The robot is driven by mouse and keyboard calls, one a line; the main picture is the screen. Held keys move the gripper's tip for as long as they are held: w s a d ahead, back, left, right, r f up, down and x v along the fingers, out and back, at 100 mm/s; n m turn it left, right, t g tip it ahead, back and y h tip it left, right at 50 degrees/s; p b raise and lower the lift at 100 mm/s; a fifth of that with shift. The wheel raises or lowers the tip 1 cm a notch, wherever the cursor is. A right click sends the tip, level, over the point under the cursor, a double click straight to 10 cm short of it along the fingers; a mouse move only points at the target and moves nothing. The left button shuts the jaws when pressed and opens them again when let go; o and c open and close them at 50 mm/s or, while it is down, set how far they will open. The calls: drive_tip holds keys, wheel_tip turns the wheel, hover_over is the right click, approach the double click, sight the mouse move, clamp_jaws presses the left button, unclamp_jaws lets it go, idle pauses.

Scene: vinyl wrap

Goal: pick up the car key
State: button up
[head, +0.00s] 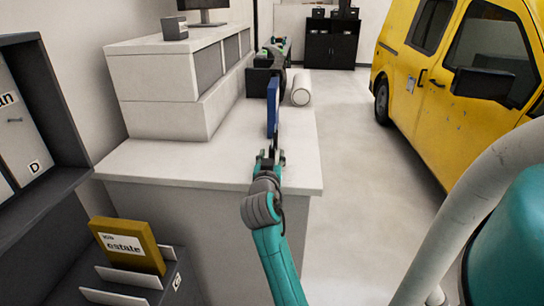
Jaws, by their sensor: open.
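My gripper (268,157) is at the end of my teal and grey arm, over the front part of the white counter (170,165). Its fingers look dark with green parts and stand apart. I see nothing clearly held between them. I cannot make out the car key in the head view. It may be too small to tell or hidden behind my gripper or the things beyond it.
A blue upright panel (272,107), a black box (258,82) and a white roll (300,88) are beyond my gripper. A raised white cabinet (155,75) stands left. A yellow van (440,75) is right. Clear floor (355,190) lies between counter and van.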

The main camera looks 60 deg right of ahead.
sight(272, 143)
drive_tip(key=shift+d, duration=0.15)
clamp_jaws()
drive_tip(key=shift+r, duration=0.1)
wheel_tip(272, 143, up, 18)
idle(0.8)
